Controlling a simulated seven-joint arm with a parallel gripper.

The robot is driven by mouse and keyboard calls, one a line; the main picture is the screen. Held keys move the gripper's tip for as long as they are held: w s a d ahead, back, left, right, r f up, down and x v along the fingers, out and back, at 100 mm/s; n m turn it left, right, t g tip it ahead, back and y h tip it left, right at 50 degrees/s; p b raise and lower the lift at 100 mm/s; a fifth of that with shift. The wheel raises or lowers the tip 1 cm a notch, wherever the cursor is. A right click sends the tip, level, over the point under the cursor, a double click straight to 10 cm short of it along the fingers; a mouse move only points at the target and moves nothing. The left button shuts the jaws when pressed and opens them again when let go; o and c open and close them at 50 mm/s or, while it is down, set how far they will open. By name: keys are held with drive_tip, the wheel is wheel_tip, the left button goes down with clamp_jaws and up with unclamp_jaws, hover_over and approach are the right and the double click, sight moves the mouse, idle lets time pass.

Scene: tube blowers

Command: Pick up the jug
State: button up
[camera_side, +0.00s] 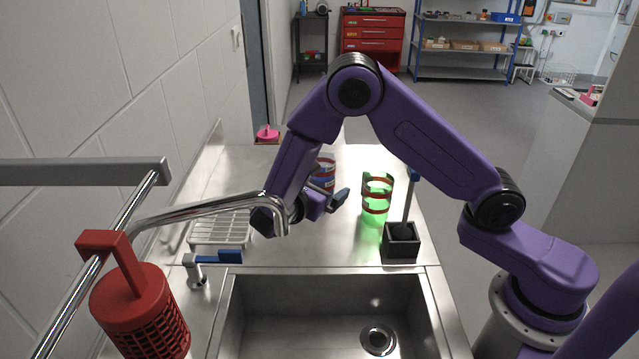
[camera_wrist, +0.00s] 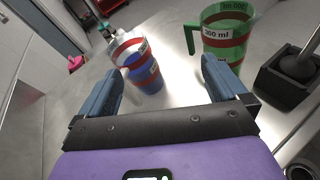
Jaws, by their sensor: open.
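A green see-through jug (camera_side: 376,200) with red bands stands upright on the steel counter. In the wrist view the jug (camera_wrist: 228,40) is at the upper right, with its handle on the left and a "300 ml" label. A blue see-through vessel (camera_wrist: 143,72) with red bands stands left of it; whether it has a handle is unclear. In the side view this vessel (camera_side: 326,170) is partly hidden behind my gripper. My gripper (camera_side: 332,194) is open and empty, left of the green jug. In the wrist view its fingers (camera_wrist: 162,70) point toward the blue vessel, apart from the green jug.
A dark square holder (camera_side: 401,247) with an upright stick stands just right of the green jug. A sink (camera_side: 330,310) with a curved tap (camera_side: 200,210) lies in front.

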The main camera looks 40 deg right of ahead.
sight(317, 176)
drive_tip(key=w+f+n, duration=0.1)
drive_tip(key=w+f+n+t+h, duration=0.1)
drive_tip(key=w, duration=0.1)
drive_tip(key=w+f+t+h, duration=0.1)
drive_tip(key=shift+w+a+f+n, duration=0.2)
drive_tip(key=shift+w+a+n, duration=0.1)
drive_tip(key=shift+n, duration=0.1)
drive_tip(key=shift+w+d, duration=0.2)
drive_tip(key=shift+d, duration=0.2)
drive_tip(key=shift+t, duration=0.3)
drive_tip(key=shift+s+x, duration=0.2)
drive_tip(key=shift+x, duration=3.15)
drive_tip(key=c, duration=1.5)
drive_tip(key=shift+r, duration=5)
